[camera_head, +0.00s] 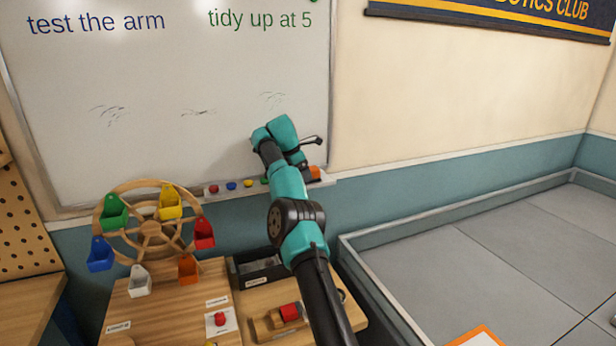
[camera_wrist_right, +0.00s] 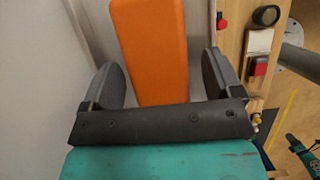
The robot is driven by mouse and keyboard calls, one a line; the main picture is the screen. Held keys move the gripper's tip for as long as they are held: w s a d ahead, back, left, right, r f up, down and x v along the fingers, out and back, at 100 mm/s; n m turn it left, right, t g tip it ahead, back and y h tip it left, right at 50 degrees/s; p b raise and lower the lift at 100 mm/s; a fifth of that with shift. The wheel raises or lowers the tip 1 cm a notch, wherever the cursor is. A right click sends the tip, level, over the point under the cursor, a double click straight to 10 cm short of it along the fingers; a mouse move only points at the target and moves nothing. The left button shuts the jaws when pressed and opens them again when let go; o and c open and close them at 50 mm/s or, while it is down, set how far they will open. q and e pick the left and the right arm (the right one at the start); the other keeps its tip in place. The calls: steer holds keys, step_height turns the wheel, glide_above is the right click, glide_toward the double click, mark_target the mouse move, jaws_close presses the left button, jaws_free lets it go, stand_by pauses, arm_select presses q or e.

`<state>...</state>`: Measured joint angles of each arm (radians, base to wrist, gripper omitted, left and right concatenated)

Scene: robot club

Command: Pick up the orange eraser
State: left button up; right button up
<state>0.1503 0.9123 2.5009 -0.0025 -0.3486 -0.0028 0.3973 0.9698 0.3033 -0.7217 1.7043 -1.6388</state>
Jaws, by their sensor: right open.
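The orange eraser (camera_head: 315,173) is on the whiteboard's ledge at its right end, partly hidden behind my right gripper in the head view. My right gripper (camera_head: 308,154) is at the ledge, close to the eraser. In the right wrist view the eraser (camera_wrist_right: 150,45) appears as a long orange block between the two dark fingers of the open gripper (camera_wrist_right: 162,82). Gaps show beside the eraser, so the fingers do not appear closed on it. My left gripper is not in view.
The whiteboard (camera_head: 180,75) stands right behind the ledge (camera_head: 225,193), which holds red, blue and yellow magnets. A wooden wheel with coloured buckets (camera_head: 150,232) stands left on the bench. A black tray (camera_head: 258,272) lies under my arm. A walled grey floor area (camera_head: 480,250) is right.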

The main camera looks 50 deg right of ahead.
steer(key=shift+c, duration=0.3)
steer(key=c, duration=1)
steer(key=shift+o, duration=0.2)
steer(key=shift+s+d+r, duration=0.1)
steer(key=shift+r, duration=0.05)
